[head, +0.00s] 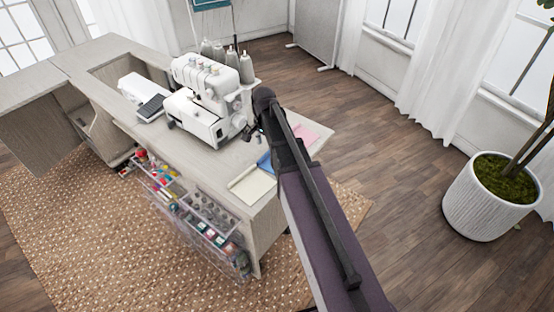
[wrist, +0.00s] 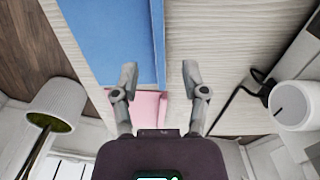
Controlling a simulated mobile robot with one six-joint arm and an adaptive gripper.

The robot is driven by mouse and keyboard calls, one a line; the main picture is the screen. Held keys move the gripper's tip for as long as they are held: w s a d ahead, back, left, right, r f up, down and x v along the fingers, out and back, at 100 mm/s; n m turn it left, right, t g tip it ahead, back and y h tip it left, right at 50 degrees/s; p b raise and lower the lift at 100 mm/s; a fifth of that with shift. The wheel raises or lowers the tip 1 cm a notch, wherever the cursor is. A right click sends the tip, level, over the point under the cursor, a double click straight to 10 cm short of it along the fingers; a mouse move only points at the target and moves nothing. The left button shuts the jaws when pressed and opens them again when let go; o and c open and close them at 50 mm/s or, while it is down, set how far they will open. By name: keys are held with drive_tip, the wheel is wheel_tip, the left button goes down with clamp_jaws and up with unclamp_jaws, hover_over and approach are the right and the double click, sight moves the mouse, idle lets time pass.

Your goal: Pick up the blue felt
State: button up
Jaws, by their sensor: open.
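The blue felt (head: 264,163) lies flat on the cabinet top, between the cream and pink pieces, partly hidden by my arm in the head view. In the wrist view the blue felt (wrist: 108,30) fills the upper left and runs out of the frame. My gripper (wrist: 159,72) is open and empty. Its left finger overlaps the blue felt near its right edge, and its right finger is over bare tabletop. Its height above the felt is hard to tell. In the head view my arm hides the fingers.
Pink felt (head: 306,134) and cream felt (head: 252,186) lie on either side. A white sewing machine (head: 209,100) stands left of my arm, with thread cones (head: 246,68) behind. Clear drawers (head: 200,220) stick out at the cabinet front. A potted plant (head: 488,197) stands right on open floor.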

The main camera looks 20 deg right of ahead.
sight(266, 153)
drive_tip(key=shift+f, duration=0.1)
drive_tip(key=shift+f+b, duration=2.5)
drive_tip(key=shift+b, duration=0.15)
clamp_jaws()
